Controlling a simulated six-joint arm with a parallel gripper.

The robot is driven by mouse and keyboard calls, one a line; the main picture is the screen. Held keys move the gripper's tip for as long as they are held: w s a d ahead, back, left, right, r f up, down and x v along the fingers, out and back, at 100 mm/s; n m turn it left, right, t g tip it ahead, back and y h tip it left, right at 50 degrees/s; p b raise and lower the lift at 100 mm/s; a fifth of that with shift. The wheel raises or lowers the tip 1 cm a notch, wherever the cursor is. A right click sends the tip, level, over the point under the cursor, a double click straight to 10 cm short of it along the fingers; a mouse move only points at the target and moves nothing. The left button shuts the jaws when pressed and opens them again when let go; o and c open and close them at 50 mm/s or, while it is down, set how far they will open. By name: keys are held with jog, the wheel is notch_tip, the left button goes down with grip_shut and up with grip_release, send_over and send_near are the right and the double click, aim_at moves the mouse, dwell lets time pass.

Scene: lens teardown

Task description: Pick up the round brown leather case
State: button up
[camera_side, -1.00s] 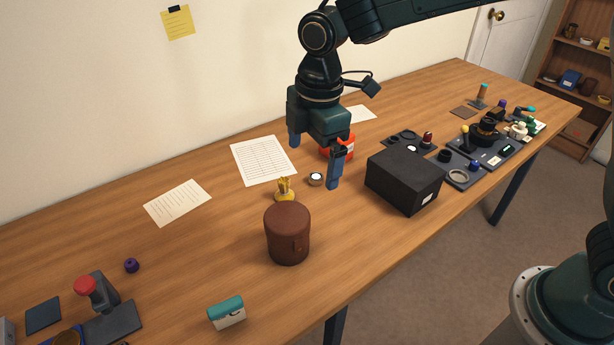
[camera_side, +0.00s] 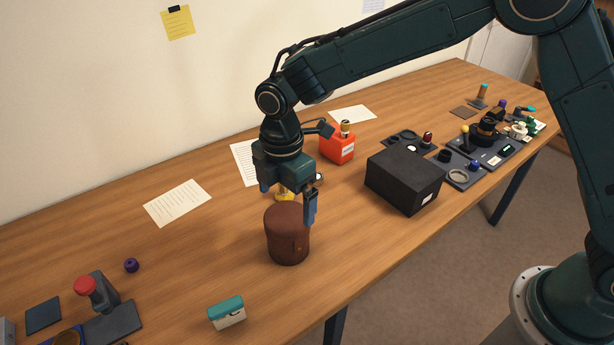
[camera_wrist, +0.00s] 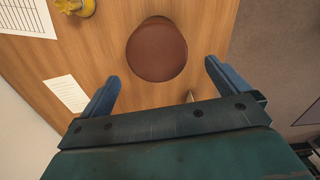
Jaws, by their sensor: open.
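The round brown leather case (camera_side: 287,236) stands upright on the wooden table in the side view. In the wrist view its round lid (camera_wrist: 157,50) shows from above, just beyond the fingertips and between their lines. My gripper (camera_side: 288,204) is open and empty, with blue fingers spread wide. In the side view it hangs above and behind the case, one finger overlapping the case's upper right edge. In the wrist view my gripper (camera_wrist: 162,82) has one finger on each side, apart from the case. Whether a finger touches the case cannot be told from the side view.
A yellow object (camera_side: 284,194) stands close behind the case, partly hidden. A black box (camera_side: 404,180) and a red-orange container (camera_side: 337,146) are to the right. A teal-topped small box (camera_side: 227,313) lies in front. The table left of the case is mostly clear.

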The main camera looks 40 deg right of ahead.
aim_at(287, 218)
jog(key=shift+f, duration=2.65)
jog(key=shift+w+f, duration=0.2)
jog(key=shift+f, duration=2.4)
jog(key=c, duration=1)
jog(key=shift+c, duration=0.2)
jog(key=shift+r, duration=0.15)
notch_tip(287, 218, up, 20)
